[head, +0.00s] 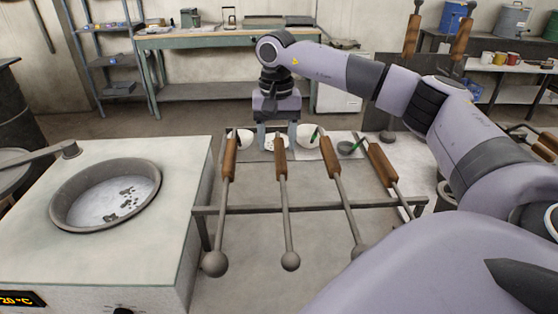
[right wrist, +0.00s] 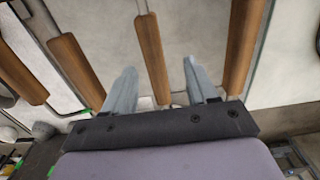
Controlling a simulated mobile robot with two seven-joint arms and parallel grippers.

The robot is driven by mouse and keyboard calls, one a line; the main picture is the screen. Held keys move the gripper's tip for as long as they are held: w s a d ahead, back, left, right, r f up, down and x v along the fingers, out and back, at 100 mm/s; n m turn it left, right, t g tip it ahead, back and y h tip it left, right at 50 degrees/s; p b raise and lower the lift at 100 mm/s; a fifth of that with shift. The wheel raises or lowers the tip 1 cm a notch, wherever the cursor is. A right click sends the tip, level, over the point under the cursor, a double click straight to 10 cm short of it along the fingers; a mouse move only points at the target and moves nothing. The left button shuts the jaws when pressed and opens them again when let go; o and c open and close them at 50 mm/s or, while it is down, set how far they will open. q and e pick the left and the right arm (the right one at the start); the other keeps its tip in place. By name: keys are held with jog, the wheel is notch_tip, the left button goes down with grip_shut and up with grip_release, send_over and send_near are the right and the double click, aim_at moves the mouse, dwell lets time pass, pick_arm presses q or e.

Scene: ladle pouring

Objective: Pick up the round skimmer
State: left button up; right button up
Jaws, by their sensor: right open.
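Several long metal tools with wooden handles lie across a metal rack (head: 310,208). Two of them show round, ball-like grey ends toward me, at the left (head: 215,263) and in the middle (head: 290,261). I cannot tell for sure which tool is the round skimmer. My right gripper (head: 277,132) is open and points down at the far end of the second tool's wooden handle (head: 281,160). In the right wrist view a wooden handle (right wrist: 153,55) runs between the spread fingers (right wrist: 158,88), with gaps on both sides. My left gripper is out of view.
A white block with a round metal basin (head: 105,195) is at the left. More wooden-handled tools (head: 411,36) stand upright at the back right. A workbench (head: 215,40) stands behind.

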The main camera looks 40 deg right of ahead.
aim_at(280, 153)
jog(key=shift+w+d, duration=0.15)
jog(key=shift+f, duration=0.15)
jog(key=f, duration=0.4)
jog(key=f+p, duration=0.1)
jog(key=f, duration=0.1)
jog(key=shift+d+f, duration=0.4)
grip_shut()
jog(key=shift+r, duration=0.1)
